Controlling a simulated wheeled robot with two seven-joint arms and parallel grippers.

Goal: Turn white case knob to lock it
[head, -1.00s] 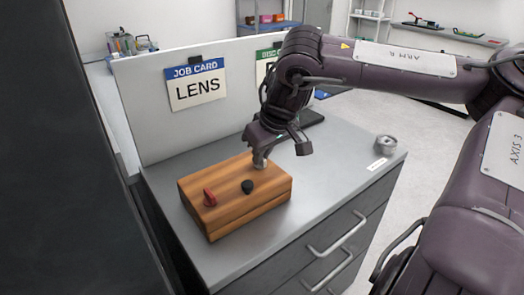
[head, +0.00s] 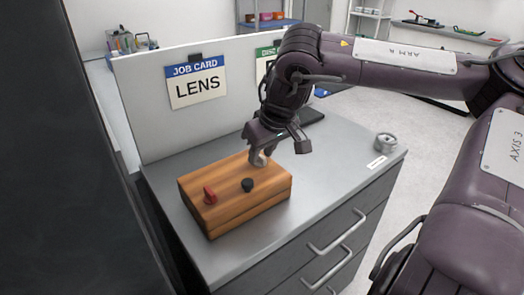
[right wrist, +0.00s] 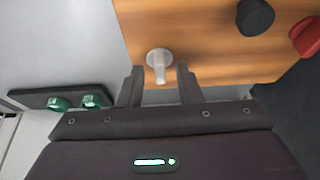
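The wooden case (head: 225,205) lies on the grey cabinet top, with a red knob (head: 209,195), a black knob (head: 248,185) and a white knob (head: 259,158) on its lid. My right gripper (head: 280,150) is at the white knob's end of the case. In the right wrist view, its two fingers (right wrist: 159,82) are apart, with the white knob (right wrist: 158,62) between them near the tips. A gap shows on each side of the knob. The white knob's bar points toward the gripper's palm. My left gripper is not in view.
A white panel with a LENS job card (head: 196,83) stands behind the case. A round metal part (head: 386,142) sits at the cabinet's right corner. A dark tray with green round pieces (right wrist: 60,103) shows in the right wrist view.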

